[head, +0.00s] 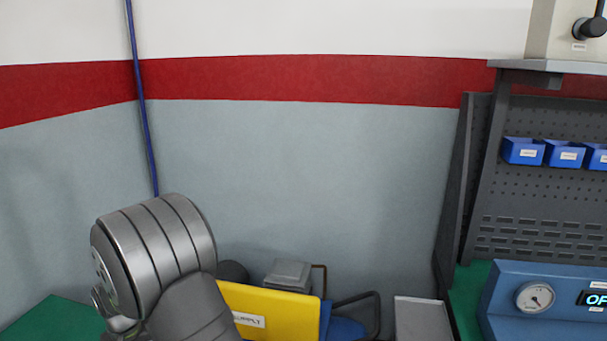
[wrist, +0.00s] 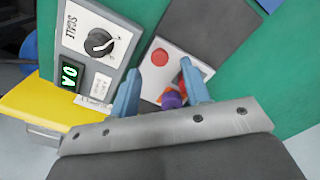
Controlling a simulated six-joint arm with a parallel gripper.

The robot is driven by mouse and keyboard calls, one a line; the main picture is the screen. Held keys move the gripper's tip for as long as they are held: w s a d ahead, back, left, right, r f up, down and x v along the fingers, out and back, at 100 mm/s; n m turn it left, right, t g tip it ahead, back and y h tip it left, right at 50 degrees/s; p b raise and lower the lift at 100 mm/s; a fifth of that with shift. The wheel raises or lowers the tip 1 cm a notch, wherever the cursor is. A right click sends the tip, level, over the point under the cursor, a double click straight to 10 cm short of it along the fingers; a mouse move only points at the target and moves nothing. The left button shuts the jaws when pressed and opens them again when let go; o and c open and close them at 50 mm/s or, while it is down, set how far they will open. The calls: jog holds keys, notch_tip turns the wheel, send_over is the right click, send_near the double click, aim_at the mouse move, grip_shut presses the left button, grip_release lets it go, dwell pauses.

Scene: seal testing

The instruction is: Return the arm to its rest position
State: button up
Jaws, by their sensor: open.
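My gripper (wrist: 160,67) shows in the wrist view with its two blue fingers spread apart. Nothing is held between them. Beyond the fingers is a light panel with a red round button (wrist: 160,57). A purple piece (wrist: 171,100) and an orange-red piece (wrist: 169,92) show between the fingers, partly hidden by them; I cannot tell how far below they are. In the head view my silver arm link fills the lower left, and my gripper is out of that picture.
A grey control box (wrist: 91,45) with a black knob and green display is near the left finger. A yellow bin (head: 265,308) stands beside my arm. A blue tester (head: 515,310) with a gauge is at the right. The green worktop (wrist: 285,85) is bare at the right.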

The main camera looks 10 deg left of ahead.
jog(key=shift+f, duration=1.65)
jog(key=shift+s, duration=0.1)
